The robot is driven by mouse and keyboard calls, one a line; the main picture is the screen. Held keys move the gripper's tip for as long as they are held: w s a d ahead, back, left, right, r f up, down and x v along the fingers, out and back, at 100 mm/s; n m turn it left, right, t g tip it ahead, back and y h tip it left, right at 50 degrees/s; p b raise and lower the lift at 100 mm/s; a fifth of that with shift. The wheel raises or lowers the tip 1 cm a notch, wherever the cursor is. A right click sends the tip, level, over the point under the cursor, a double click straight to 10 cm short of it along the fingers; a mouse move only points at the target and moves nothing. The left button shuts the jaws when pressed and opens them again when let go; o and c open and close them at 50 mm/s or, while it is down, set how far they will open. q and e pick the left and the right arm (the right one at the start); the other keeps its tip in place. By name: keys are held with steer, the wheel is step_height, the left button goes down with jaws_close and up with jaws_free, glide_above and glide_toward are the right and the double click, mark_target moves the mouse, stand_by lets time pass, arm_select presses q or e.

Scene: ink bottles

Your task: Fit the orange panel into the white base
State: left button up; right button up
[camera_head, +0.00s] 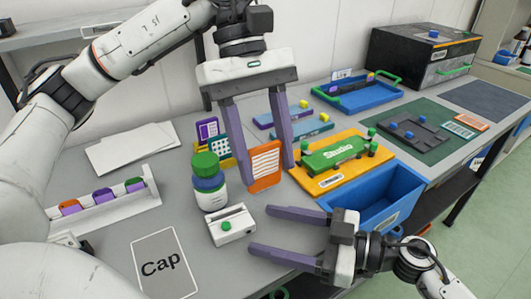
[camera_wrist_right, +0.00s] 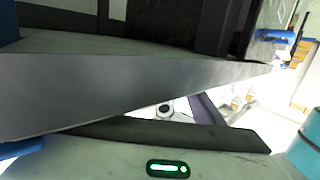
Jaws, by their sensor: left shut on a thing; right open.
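The orange panel (camera_head: 265,163), with white lines on its face, stands upright between the purple fingers of my left gripper (camera_head: 267,174), which is shut on it. Its lower edge is close to the table; I cannot tell whether it touches. The white base (camera_head: 232,231), a small block with a green button on its front, sits nearer the front, below and left of the panel, apart from it. My right gripper (camera_head: 259,230) is open and empty, its fingers pointing left beside the base's right side. In the right wrist view, a grey finger crosses close up; neither panel nor base shows.
A bottle with a green cap (camera_head: 205,165) stands just behind the base. Purple and yellow panels (camera_head: 208,130) stand behind it. A yellow tray (camera_head: 325,183) and blue bin (camera_head: 380,192) lie right.

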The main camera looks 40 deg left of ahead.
steer(key=o, duration=0.6)
steer(key=shift+a+r, duration=0.15)
steer(key=shift+r, duration=0.1)
steer(key=a+r+t+y, duration=0.1)
steer(key=a+r+m+t+y, duration=0.1)
steer(key=r, duration=0.1)
steer(key=r+t+y, duration=0.1)
steer(key=r, duration=0.1)
steer(key=shift+a+r, duration=0.1)
steer(key=shift+a, duration=0.3)
steer(key=r+m+t, duration=0.1)
steer(key=t, duration=0.1)
steer(key=r+m+t, duration=0.2)
steer(key=w+r+m+t, duration=0.1)
steer(key=r+t, duration=0.1)
steer(key=shift+a+m+t+y, duration=0.3)
steer(key=shift+a+m+y, duration=0.05)
steer(key=shift+m+y, duration=0.05)
steer(key=shift+d+r+m+t+h, duration=0.15)
steer(key=shift+r+m+t+h, duration=0.15)
steer(key=shift+m+t, duration=0.45)
steer(key=shift+s+d+m+t+h, duration=0.15)
steer(key=shift+d+m+t+h, duration=0.1)
steer(key=shift+m+t+h, duration=0.45)
steer(key=g+h, duration=0.2)
steer(key=h, duration=0.4)
glide_toward(230, 221)
steer(key=shift+t, duration=0.25)
steer(key=x, duration=1)
steer(key=shift+a+f, duration=0.15)
